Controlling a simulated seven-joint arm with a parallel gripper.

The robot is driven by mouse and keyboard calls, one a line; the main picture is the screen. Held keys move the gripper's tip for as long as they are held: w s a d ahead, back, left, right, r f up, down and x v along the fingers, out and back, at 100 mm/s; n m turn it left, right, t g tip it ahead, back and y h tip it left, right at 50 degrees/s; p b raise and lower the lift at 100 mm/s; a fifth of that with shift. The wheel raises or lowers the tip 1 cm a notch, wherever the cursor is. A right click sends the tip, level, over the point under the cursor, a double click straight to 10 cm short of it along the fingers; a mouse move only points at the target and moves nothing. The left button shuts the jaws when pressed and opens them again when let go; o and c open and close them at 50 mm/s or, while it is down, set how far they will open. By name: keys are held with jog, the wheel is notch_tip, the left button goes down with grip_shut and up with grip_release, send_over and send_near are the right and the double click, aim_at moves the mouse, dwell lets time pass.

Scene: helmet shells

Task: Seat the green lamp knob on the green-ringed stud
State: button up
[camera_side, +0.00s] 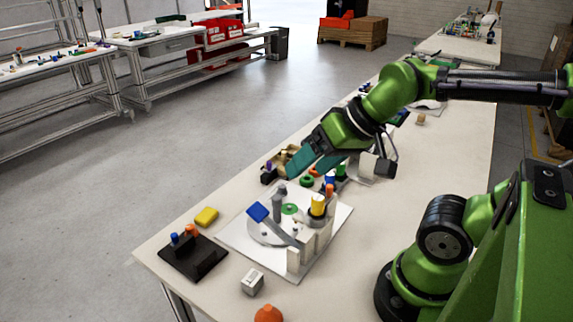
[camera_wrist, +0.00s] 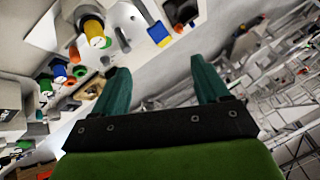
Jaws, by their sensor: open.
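My gripper (camera_side: 305,169) is open, with two teal fingers above the table near the far edge of the white board. The wrist view shows nothing between its fingertips (camera_wrist: 158,66). A round green piece with a dark centre (camera_side: 306,181), likely the lamp knob, sits just beyond the board, below the fingers; it also seems to show in the wrist view (camera_wrist: 80,71). A taller green piece (camera_side: 340,171) stands to its right. A flat green ring (camera_side: 290,209) lies on the white board (camera_side: 327,236); its stud is too small to make out clearly.
On the board stand a yellow cylinder (camera_side: 318,204), pale blocks (camera_side: 308,243) and a grey bar with a blue end (camera_side: 257,211). A black base (camera_side: 194,262) with blue and orange posts, a yellow piece (camera_side: 207,216) and a white block (camera_side: 252,282) lie nearby.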

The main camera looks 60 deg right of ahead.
jog(key=n+g+h, duration=0.2)
jog(key=n+g, duration=0.5)
jog(key=n, duration=0.3)
send_over(307, 181)
jog(key=a, duration=0.1)
notch_tip(307, 181, down, 8)
jog(key=d+n, duration=0.3)
jog(key=n, duration=0.6)
jog(key=f, duration=1.1)
jog(key=shift+w+a, duration=0.3)
jog(key=shift+w, duration=0.05)
jog(key=f, duration=0.5)
jog(key=shift+a+f, duration=0.15)
jog(key=shift+a, duration=0.05)
jog(key=c, duration=1.1)
